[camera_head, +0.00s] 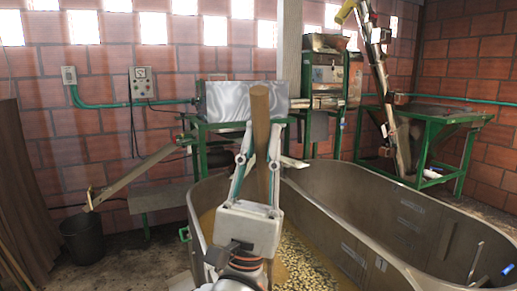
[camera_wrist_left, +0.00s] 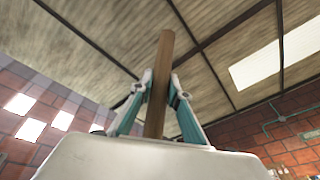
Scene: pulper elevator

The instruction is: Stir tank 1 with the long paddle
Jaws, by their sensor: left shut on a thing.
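My left gripper (camera_head: 262,165) is shut on the wooden handle of the long paddle (camera_head: 260,112), which stands upright and sticks out above the fingers. In the left wrist view the handle (camera_wrist_left: 158,85) rises between the two fingers (camera_wrist_left: 157,88) toward the roof. The paddle's lower end is hidden behind my gripper and arm. A large oval grey-brown tank (camera_head: 385,195) lies below and to the right, with a yellowish mass of beans (camera_head: 305,262) in it. My gripper is in front of the tank's left part. My right gripper is not in view.
A green-framed machine with a shiny metal box (camera_head: 240,101) stands behind the tank. A sloping chute (camera_head: 135,175) leads down to a dark bucket (camera_head: 83,238) at left.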

